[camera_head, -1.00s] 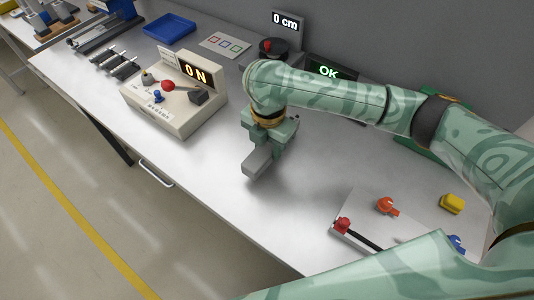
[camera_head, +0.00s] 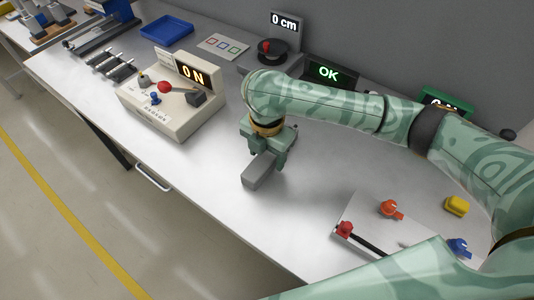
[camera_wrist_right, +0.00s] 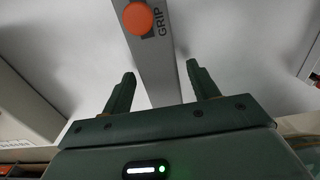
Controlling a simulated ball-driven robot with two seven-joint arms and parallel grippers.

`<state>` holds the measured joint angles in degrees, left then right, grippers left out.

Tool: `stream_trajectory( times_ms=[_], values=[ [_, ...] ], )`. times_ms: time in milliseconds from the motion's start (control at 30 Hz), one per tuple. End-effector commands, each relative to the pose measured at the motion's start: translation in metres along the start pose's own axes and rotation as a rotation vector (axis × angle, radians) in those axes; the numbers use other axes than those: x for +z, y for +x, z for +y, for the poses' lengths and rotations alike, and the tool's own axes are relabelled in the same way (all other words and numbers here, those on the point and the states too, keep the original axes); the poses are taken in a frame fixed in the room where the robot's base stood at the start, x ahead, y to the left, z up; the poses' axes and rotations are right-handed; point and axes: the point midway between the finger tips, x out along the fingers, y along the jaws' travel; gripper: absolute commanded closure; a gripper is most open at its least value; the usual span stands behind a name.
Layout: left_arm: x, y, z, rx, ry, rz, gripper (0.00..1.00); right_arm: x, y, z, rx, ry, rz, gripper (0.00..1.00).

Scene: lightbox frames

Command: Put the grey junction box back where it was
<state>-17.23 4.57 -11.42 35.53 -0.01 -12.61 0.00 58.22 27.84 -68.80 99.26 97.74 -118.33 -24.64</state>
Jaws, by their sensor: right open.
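A grey elongated box (camera_head: 262,170), apparently the junction box, is at the middle of the table, below and in front of my right gripper (camera_head: 267,150). In the right wrist view the grey bar-like body (camera_wrist_right: 168,70) carries an orange disc and the word GRIP. It runs between the two fingers of my right gripper (camera_wrist_right: 160,70), which stand apart on either side with visible gaps. The head view does not clearly show whether its underside rests on the table. My left gripper is not in view.
A beige control box (camera_head: 175,110) reading ON stands to the left. An OK display (camera_head: 328,73) and a 0 cm display (camera_head: 285,23) stand behind. The table front centre is clear.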

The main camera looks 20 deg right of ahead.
Motion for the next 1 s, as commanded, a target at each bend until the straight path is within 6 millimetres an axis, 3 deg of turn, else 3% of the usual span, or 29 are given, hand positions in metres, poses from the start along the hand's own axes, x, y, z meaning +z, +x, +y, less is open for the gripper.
stream_trajectory(
  times_ms=[33,200,400,600,1000],
  values=[
    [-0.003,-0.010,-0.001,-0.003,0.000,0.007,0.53,0.001,-0.017,0.001,0.005,0.000,-0.004,0.40],
    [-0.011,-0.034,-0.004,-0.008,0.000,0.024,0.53,0.001,-0.060,0.001,0.007,0.000,-0.006,0.40],
    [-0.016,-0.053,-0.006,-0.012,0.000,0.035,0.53,0.000,-0.099,0.000,0.004,-0.001,-0.004,0.40],
    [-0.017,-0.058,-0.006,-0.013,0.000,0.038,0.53,0.000,-0.114,0.000,0.001,0.000,-0.001,0.40],
    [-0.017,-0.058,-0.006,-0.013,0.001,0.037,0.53,0.000,-0.114,0.000,0.000,0.000,0.000,0.40]
  ],
)
